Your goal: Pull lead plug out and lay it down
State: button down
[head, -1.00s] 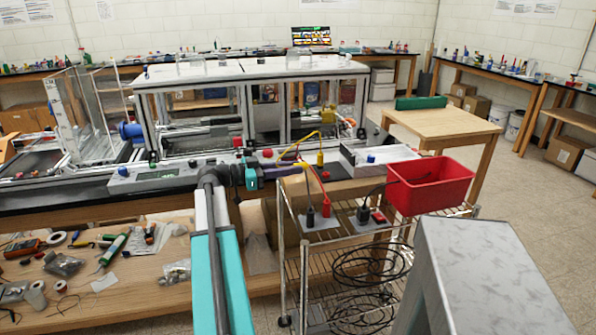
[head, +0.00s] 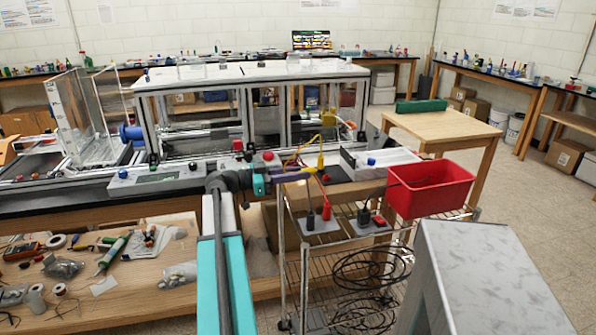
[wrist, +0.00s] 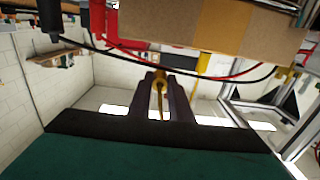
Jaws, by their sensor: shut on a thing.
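My gripper (head: 312,173) is shut on a yellow lead plug (wrist: 160,78), which shows between the dark fingers in the wrist view. A thin yellow lead runs from the plug there. In the head view the fingers mostly hide the held plug. A second yellow plug (head: 320,160) stands just beyond the fingertips, and it also shows in the wrist view (wrist: 203,66), right of the fingers and apart from them. I cannot tell whether the held plug touches a socket.
Red plugs (head: 326,208) and black plugs (head: 363,217) stand on the wire cart below and right of my gripper. A red bin (head: 430,196) stands on the cart's right side. A cardboard box (wrist: 205,25) is close in the wrist view. Black coiled leads hang below.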

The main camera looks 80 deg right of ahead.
aim_at(298, 190)
jog(key=shift+f, duration=2.25)
jog(key=c, duration=1.5)
grip_release()
jog(key=shift+c, duration=0.2)
jog(key=shift+w, duration=0.1)
jog(key=b+v, duration=0.2)
jog(key=v, duration=1.1)
jog(key=shift+w+a, duration=0.2)
jog(key=shift+w, duration=0.1)
